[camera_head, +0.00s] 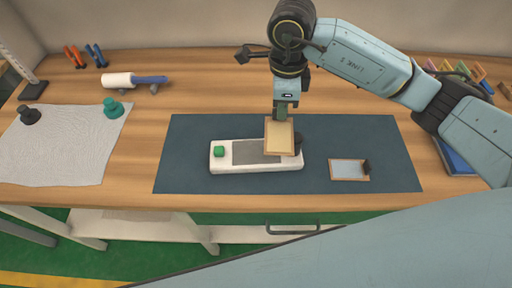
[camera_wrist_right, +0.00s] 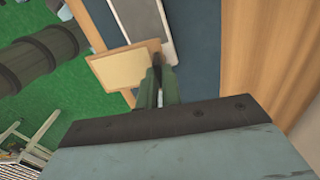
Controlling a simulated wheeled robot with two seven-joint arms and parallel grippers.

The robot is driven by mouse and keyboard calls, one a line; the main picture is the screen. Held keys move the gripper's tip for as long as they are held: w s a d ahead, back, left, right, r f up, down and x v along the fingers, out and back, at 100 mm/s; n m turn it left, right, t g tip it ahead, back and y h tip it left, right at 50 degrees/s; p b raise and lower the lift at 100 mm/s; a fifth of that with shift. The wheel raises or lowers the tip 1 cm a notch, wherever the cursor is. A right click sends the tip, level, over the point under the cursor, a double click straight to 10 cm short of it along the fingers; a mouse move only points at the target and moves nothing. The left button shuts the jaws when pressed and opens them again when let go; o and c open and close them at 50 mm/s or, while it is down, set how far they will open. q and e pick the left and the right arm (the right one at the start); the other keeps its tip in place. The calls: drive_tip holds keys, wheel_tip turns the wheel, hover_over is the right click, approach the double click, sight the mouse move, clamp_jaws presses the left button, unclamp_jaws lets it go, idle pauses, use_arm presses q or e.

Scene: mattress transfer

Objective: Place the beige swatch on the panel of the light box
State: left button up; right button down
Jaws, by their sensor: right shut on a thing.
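The beige swatch (camera_head: 279,138), a pale card in a wooden frame, is held by my right gripper (camera_head: 285,117), which is shut on its edge. The swatch is tilted and appears just above the right end of the light box. In the right wrist view the swatch (camera_wrist_right: 121,68) extends left from the shut fingertips (camera_wrist_right: 156,66). The light box (camera_head: 231,169) is white, with a grey panel (camera_head: 252,153) and a green button (camera_head: 219,151) at its left end. The swatch hides the panel's right part. My left gripper is out of view.
A dark blue mat (camera_head: 200,130) lies under the light box. A light blue framed swatch (camera_head: 348,169) lies on the mat to the right. A grey cloth (camera_head: 70,150), a paint roller (camera_head: 118,80) and colored clips (camera_head: 450,68) are farther off. The mat's left part is clear.

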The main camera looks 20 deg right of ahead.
sight(273, 136)
drive_tip(key=m, duration=0.3)
drive_tip(key=a+m+p, duration=0.1)
drive_tip(key=m, duration=0.2)
drive_tip(key=shift+r+m, duration=0.2)
drive_tip(key=shift+m, duration=0.2)
drive_tip(key=m, duration=0.5)
drive_tip(key=shift+s+a, duration=0.15)
drive_tip(key=shift+a, duration=0.2)
drive_tip(key=shift+f, duration=0.25)
wheel_tip(273, 136, down, 10)
drive_tip(key=shift+r+p, duration=0.25)
drive_tip(key=shift+p, duration=0.05)
drive_tip(key=shift+f, duration=0.2)
drive_tip(key=c, duration=1.6)
unclamp_jaws()
